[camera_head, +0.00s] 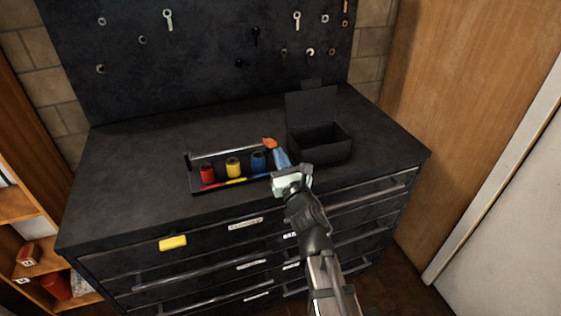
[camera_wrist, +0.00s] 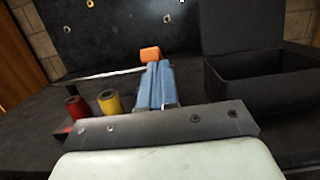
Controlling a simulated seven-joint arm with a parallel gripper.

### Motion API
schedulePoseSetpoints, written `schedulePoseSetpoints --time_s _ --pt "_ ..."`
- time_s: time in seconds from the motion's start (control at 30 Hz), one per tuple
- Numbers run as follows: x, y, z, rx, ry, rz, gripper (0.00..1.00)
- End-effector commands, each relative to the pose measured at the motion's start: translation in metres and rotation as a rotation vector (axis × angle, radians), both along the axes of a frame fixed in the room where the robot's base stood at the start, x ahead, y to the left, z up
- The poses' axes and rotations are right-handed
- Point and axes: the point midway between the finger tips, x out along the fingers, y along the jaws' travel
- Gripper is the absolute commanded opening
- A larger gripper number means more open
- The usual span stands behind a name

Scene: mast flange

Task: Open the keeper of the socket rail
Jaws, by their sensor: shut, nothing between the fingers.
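The socket rail (camera_head: 235,182) lies near the front of the black cabinet top. It carries a red socket (camera_head: 207,174), a yellow socket (camera_head: 233,167) and a blue socket (camera_head: 258,161). A silver bar (camera_head: 222,153) runs along its back. An orange tab, seemingly the keeper (camera_head: 269,143), is at the bar's right end. My gripper (camera_head: 278,156) is shut and empty at the rail's right end. In the wrist view its blue fingers (camera_wrist: 156,84) are together, just below the orange tab (camera_wrist: 151,54). I cannot tell whether they touch it. The blue socket is hidden in the wrist view.
An open black box (camera_head: 320,143) with a raised lid stands right of the rail, close to my gripper. A dark pegboard (camera_head: 200,60) with hanging tools rises behind. The cabinet top is clear to the left.

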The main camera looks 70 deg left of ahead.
Motion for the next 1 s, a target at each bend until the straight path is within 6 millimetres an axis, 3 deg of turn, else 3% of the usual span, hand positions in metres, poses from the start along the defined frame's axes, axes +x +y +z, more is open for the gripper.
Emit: schedulePoseSetpoints --time_s 0.67,1.0 --pt "0.0 0.009 0.025 -0.029 0.0 0.001 0.0" --pt "0.0 0.037 0.065 -0.027 -0.001 0.001 0.0"
